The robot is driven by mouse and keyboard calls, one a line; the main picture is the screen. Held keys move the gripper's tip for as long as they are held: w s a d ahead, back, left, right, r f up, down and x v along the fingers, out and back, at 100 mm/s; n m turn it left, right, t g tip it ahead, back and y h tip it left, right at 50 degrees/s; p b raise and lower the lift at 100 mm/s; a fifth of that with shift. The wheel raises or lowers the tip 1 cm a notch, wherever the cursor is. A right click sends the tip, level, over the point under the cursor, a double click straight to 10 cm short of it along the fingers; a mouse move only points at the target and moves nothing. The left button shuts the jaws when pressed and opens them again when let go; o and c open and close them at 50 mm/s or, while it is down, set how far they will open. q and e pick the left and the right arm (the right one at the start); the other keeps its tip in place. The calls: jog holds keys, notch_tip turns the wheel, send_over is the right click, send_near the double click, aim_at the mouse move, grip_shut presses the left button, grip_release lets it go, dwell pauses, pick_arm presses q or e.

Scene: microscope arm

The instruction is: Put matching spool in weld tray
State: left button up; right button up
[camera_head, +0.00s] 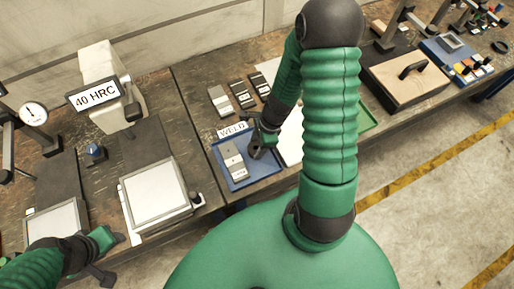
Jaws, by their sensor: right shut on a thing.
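The blue weld tray (262,176), with a "WELD" sign (233,130) at its back edge, lies on the bench near the middle. A grey block with a pale label (235,161) lies in its left part. My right gripper (257,149) is over the tray's right part, beside that block. It is shut on a small dark thing, mostly hidden by the jaws; I cannot tell whether it is a spool or touches the tray. My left gripper (106,258) is at the lower left, by the bench's front edge; its jaws are unclear.
Several grey and black blocks (242,95) lie behind the tray. A "40 HRC" sign (93,94) is on a pale machine at left, with a white-topped plate (153,190) in front. A green tray (368,117) is partly behind my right arm. A wooden board (405,79) lies farther right.

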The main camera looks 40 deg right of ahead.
jog(key=shift+s+d+f, duration=0.1)
jog(key=shift+d+f, duration=0.05)
jog(key=shift+f, duration=0.45)
grip_shut()
jog(key=shift+d, duration=0.15)
jog(key=o, duration=1.5)
grip_release()
jog(key=shift+d+f, duration=0.15)
jog(key=shift+d, duration=0.05)
pick_arm(q)
jog(key=shift+d+f, duration=0.35)
jog(key=shift+f, duration=0.15)
pick_arm(e)
jog(key=shift+a, duration=0.2)
pick_arm(q)
jog(key=shift+a, duration=0.1)
